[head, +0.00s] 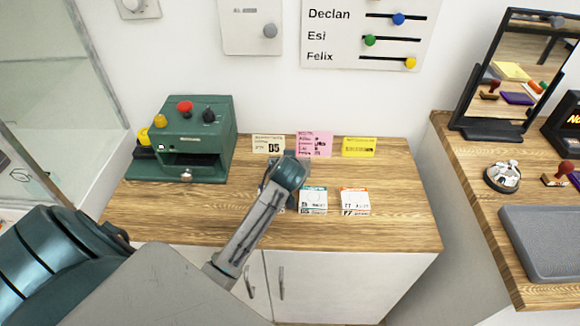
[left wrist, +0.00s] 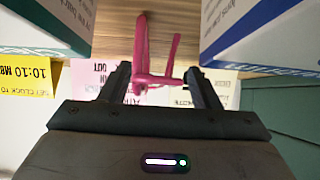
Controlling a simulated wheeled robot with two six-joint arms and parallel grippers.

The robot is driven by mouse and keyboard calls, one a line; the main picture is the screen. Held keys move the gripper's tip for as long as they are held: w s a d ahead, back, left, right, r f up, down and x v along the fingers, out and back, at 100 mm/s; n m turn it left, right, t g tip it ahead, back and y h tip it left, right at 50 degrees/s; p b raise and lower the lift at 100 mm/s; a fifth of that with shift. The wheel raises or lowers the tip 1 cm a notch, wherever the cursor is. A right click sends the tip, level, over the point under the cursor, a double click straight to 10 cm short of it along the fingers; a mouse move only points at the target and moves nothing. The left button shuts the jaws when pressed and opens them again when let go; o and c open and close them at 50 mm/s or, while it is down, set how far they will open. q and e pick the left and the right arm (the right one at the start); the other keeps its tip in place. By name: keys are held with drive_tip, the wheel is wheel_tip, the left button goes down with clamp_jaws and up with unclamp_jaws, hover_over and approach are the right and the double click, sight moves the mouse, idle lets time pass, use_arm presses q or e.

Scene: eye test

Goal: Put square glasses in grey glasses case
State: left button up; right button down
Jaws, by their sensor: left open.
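In the left wrist view a thin pink frame (left wrist: 141,45), which looks like glasses, stands between the two fingers of my left gripper (left wrist: 157,80). The fingers are apart, one on each side of it, and I cannot see them pressing on it. I cannot tell whether its lenses are square. In the head view my left gripper (head: 270,180) is over the wooden counter, mostly hidden behind my own wrist, and the glasses do not show. I cannot make out a grey glasses case in either view. My right gripper is not in view.
Small white boxes (head: 313,201) (head: 355,202) stand close to the right of my left gripper. Notes (head: 314,144) stand along the wall behind. A green machine (head: 190,135) is at left. A grey tray (head: 548,240) lies on the right desk. The counter's right end is clear.

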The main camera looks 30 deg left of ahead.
use_arm(q)
drive_tip(key=c, duration=1.1)
